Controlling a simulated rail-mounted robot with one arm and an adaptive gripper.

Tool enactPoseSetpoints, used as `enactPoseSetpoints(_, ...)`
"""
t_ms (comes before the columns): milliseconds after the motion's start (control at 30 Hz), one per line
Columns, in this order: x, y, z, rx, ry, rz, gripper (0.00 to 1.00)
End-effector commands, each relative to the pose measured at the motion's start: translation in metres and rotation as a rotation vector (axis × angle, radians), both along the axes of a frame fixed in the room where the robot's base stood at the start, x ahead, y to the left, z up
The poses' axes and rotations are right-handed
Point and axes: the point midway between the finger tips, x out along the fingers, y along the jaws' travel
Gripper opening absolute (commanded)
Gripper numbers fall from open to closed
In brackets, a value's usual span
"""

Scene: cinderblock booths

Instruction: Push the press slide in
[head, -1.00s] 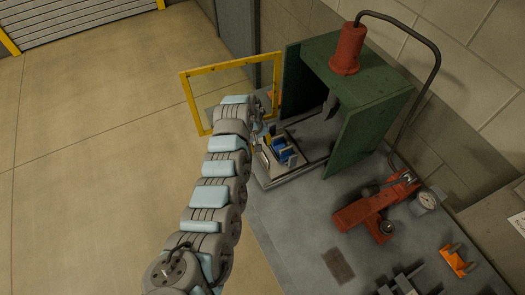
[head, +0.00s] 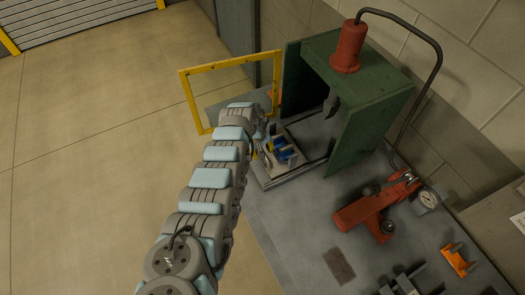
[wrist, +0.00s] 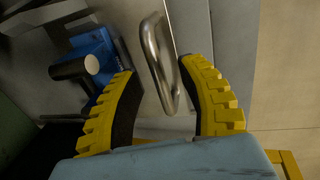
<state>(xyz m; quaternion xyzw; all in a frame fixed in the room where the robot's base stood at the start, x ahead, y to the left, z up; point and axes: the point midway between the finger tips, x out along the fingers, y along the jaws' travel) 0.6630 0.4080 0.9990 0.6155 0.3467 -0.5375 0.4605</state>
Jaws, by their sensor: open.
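The press (head: 368,125) is a green frame with a red cylinder (head: 347,50) on top. Its slide (head: 292,173) is a flat grey plate sticking out of the press's left opening, carrying a blue part (head: 284,152). In the wrist view the blue part (wrist: 92,50) has a dark cylinder with a pale end beside it. A bent metal handle (wrist: 160,60) stands between the fingers of my gripper (wrist: 158,72). The yellow fingers with dark pads are open, with gaps to the handle. In the head view my gripper is at the slide's outer end, mostly hidden by my arm.
A yellow frame guard (head: 195,105) stands open left of the press. A red tool with a round gauge (head: 375,213) and an orange bracket (head: 458,259) lie on the grey table (head: 290,235). A black hose runs from the cylinder behind the press. Floor at left is clear.

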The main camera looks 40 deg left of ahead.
Motion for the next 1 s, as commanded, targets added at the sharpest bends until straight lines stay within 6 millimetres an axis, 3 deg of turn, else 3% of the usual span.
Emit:
enactPoseSetpoints(267, 0.0004, 0.0003, 0.0003, 0.001, -0.001, 0.000, 0.41)
enactPoseSetpoints(400, 0.0004, 0.0004, 0.0003, 0.001, -0.001, 0.000, 0.00)
enactPoseSetpoints(1000, 0.0018, 0.0034, -0.0032, 0.003, -0.002, 0.007, 0.00)
